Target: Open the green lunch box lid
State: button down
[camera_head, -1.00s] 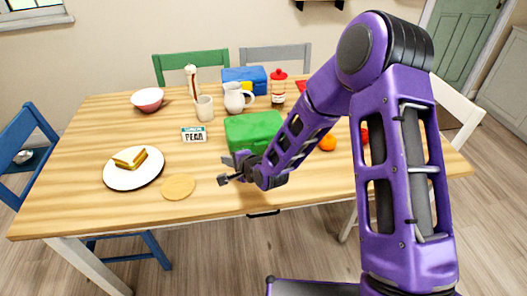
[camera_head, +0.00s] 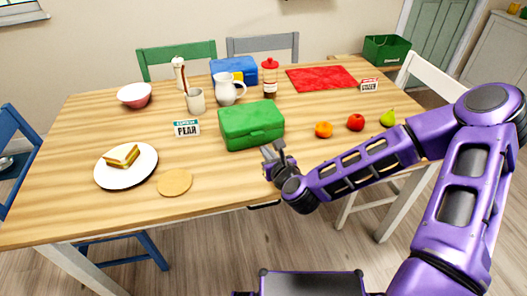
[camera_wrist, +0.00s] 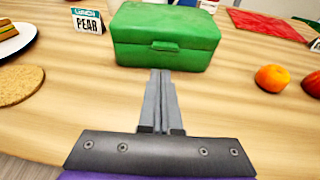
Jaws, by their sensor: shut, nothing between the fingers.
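The green lunch box (camera_head: 250,124) stands on the wooden table with its lid down. Its front latch shows in the wrist view, where the green lunch box (camera_wrist: 166,36) is straight ahead of my gripper (camera_wrist: 160,73). My gripper (camera_head: 272,152) is in front of the box, near the table's front edge. Its fingers are together with nothing between them. The fingertips appear just below the latch in the wrist view, and a gap of table seems to lie between them and the box.
An orange (camera_head: 323,129), a red apple (camera_head: 355,122) and a pear (camera_head: 388,117) lie right of the box. A PEAR card (camera_head: 187,128), a sandwich plate (camera_head: 126,178) and a round cork mat (camera_head: 174,182) are on the left. A white pitcher (camera_head: 227,92) and a blue box (camera_head: 234,69) stand behind.

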aim_at(255, 138)
jog(key=x, duration=0.7)
jog(key=shift+w+a+f+b, duration=0.15)
jog(key=shift+w+a+b, duration=0.05)
jog(key=shift+w+b, duration=0.15)
jog(key=shift+r+p, duration=0.45)
jog(key=shift+p, duration=0.1)
jog(key=shift+s+r+g, duration=0.1)
jog(key=shift+g, duration=0.2)
